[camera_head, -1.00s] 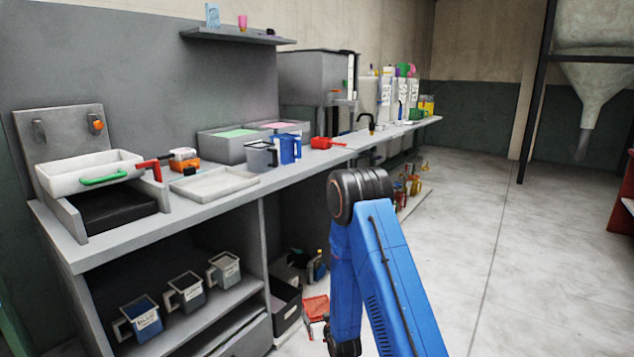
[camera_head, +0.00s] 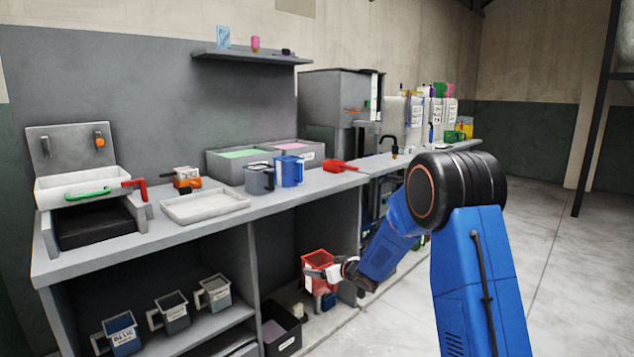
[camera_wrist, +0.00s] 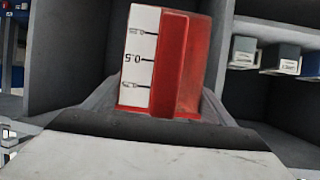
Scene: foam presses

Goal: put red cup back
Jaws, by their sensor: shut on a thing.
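The red cup (camera_head: 318,262) is held in front of the open bay under the workbench in the head view. In the wrist view the red cup (camera_wrist: 180,62) fills the upper middle, with a white scale strip marked 0.5 on its side. My gripper (camera_head: 332,272) is shut on the red cup. Its fingers (camera_wrist: 160,118) show at both sides of the cup's lower part in the wrist view. Where the fingers touch the cup is partly hidden.
A lower shelf (camera_head: 215,322) holds several grey and blue measuring cups, with free room to their right. A black bin (camera_head: 284,335) stands on the floor below.

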